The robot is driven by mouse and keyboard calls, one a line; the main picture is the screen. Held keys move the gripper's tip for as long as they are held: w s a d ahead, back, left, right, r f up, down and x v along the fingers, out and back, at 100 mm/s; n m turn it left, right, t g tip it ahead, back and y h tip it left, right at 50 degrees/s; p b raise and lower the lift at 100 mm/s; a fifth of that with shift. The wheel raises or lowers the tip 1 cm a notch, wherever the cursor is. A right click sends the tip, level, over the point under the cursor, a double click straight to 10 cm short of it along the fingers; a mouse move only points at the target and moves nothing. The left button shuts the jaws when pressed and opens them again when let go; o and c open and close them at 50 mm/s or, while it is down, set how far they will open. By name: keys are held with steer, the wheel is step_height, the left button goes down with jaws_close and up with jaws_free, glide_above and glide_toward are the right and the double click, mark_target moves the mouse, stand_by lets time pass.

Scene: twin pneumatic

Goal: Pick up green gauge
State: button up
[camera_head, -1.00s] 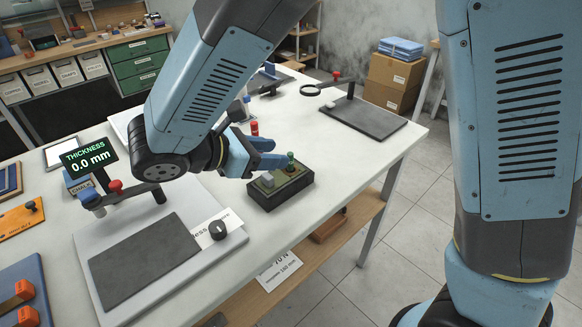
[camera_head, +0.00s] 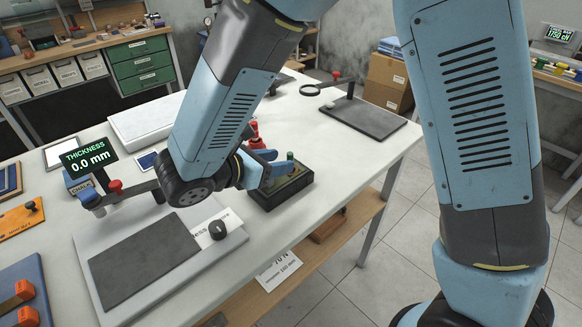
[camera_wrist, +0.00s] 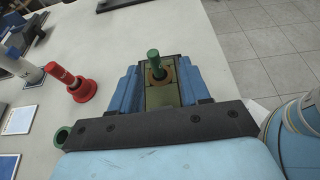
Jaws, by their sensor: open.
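The green gauge (camera_head: 290,156) is a small upright peg with a green knob. It stands in a dark rectangular block (camera_head: 297,190) near the table's front right edge. In the wrist view the green gauge (camera_wrist: 154,62) is ahead of my gripper (camera_wrist: 157,82), between the lines of its two blue fingers. My gripper (camera_head: 275,163) is open, low over the block, with nothing held. The fingers hide part of the block in the head view. I cannot tell whether they touch anything.
A red stepped piece (camera_wrist: 82,88) stands on the table left of the fingers. A green ring-shaped end (camera_wrist: 62,136) shows beside my gripper's left side. The thickness stand (camera_head: 91,165) is at left, and a magnifier stand (camera_head: 362,117) at back right.

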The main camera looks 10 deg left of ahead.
mark_target(288, 155)
steer(key=shift+w+r+x, duration=0.1)
steer(key=shift+r+x, duration=0.05)
steer(key=shift+x, duration=0.75)
steer(key=shift+w+r+x, duration=0.1)
steer(key=shift+w+x, duration=0.05)
steer(key=shift+x, duration=0.7)
steer(key=shift+w+r+x, duration=0.1)
steer(key=shift+r+x, duration=0.05)
steer(key=shift+x, duration=0.75)
steer(key=shift+a, duration=0.25)
jaws_close()
